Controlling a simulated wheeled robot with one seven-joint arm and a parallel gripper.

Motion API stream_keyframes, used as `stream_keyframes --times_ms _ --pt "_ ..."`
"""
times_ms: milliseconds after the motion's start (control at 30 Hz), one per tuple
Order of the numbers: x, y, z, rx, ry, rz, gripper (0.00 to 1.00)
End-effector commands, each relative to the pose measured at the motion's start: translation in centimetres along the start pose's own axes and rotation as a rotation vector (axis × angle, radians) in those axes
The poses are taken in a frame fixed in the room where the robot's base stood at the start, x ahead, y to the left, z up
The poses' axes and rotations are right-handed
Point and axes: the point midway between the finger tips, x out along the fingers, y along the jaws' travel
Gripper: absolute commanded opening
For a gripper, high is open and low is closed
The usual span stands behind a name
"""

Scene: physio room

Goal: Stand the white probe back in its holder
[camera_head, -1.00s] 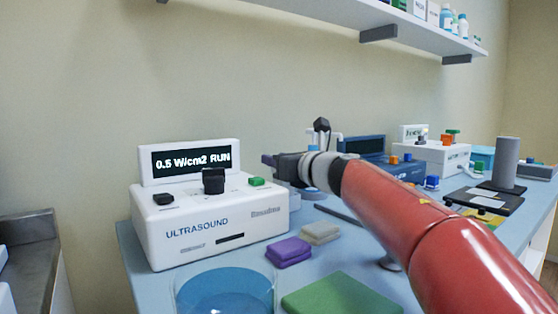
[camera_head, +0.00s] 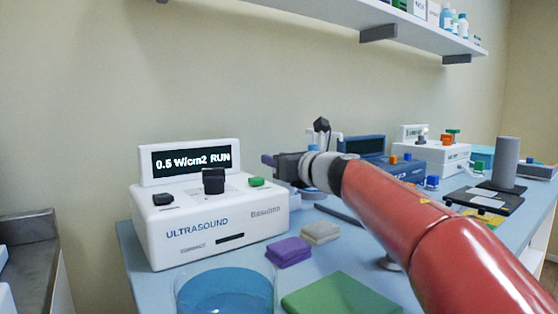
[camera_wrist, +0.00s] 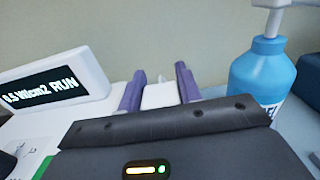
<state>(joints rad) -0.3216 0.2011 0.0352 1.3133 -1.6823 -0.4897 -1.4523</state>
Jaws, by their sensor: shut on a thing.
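My gripper (camera_head: 269,160) is beside the right end of the white ultrasound unit (camera_head: 178,243), above the back of the table. In the wrist view its two purple fingers (camera_wrist: 160,76) are shut on a white piece (camera_wrist: 159,96), which I take to be the white probe. Only a short part of it shows between the fingers; the rest is hidden behind the gripper body. In the head view my gripper and wrist hide the probe. I cannot make out the holder in either view. The unit's screen (camera_head: 191,160) reads "0.5 W/cm2 RUN".
A blue pump bottle (camera_wrist: 262,72) stands close on the right in the wrist view. Purple (camera_head: 288,251) and beige (camera_head: 320,232) blocks, a green pad (camera_head: 340,296) and a blue clear bowl (camera_head: 225,290) lie in front. Other devices stand to the right, below a wall shelf (camera_head: 330,14).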

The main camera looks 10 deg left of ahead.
Motion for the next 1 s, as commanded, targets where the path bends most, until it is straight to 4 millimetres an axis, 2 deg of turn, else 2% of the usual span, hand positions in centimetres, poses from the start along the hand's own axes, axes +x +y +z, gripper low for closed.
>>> stream_keyframes --times_ms 933,967,1000 --pt "-0.02 0.01 -0.75 0.0 -0.001 0.0 0.12" --pt "-0.02 0.01 -0.75 0.0 -0.001 0.0 0.38" --pt "-0.02 0.01 -0.75 0.0 -0.001 0.0 0.43"
